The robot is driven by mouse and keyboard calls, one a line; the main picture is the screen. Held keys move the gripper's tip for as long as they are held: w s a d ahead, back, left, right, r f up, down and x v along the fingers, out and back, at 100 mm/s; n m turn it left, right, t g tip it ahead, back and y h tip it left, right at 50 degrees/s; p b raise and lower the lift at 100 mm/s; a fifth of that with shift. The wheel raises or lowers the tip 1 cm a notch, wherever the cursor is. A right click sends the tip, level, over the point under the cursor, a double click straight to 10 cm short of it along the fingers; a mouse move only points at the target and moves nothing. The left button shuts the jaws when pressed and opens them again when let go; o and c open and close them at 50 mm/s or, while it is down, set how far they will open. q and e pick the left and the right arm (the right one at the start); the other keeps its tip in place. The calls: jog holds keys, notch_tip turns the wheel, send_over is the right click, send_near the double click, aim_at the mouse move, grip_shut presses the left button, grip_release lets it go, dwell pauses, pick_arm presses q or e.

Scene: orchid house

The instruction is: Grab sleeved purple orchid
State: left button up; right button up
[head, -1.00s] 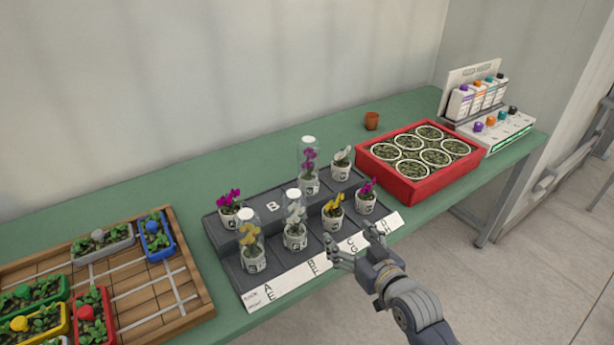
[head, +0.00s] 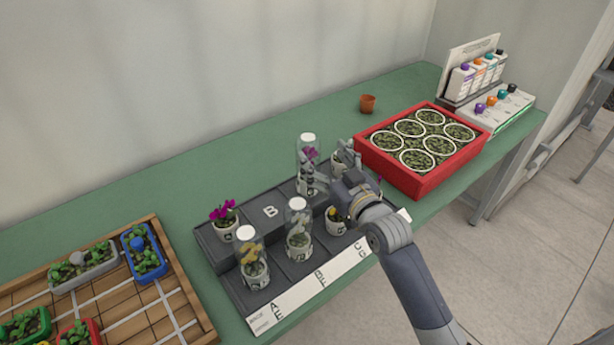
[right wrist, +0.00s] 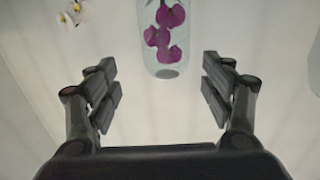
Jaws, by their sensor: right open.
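The sleeved purple orchid (head: 308,158) stands upright in a white pot inside a clear sleeve with a white top, in the back row of the stepped dark rack (head: 270,212). My right gripper (head: 329,170) is open and empty just to its right, over the rack. In the right wrist view, the purple blooms in the clear sleeve (right wrist: 165,40) show ahead of my gripper (right wrist: 160,88), roughly centred between its spread fingers. I cannot tell whether a finger touches the sleeve. My left gripper is out of view.
A sleeved white orchid (head: 298,222) and sleeved yellow orchid (head: 251,255) stand in the front row. An unsleeved purple orchid (head: 223,215) is at back left. A red tray (head: 422,188) lies right; a wooden tray (head: 185,305) lies left. Bare green table shows behind the rack.

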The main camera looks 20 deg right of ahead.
aim_at(314, 154)
jog(key=shift+w+a, duration=0.15)
jog(key=shift+w, duration=0.55)
jog(key=shift+w+a, duration=0.1)
jog(key=shift+w, duration=0.25)
jog(key=w, duration=0.1)
jog(key=w+a+p, duration=0.1)
jog(key=w, duration=0.1)
jog(key=shift+w+a+f, duration=0.15)
jog(key=shift+w+f, duration=0.15)
jog(key=shift+w, duration=0.35)
jog(key=c, duration=0.4)
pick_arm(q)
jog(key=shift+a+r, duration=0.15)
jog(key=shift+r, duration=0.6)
pick_arm(e)
jog(key=c, duration=1.2)
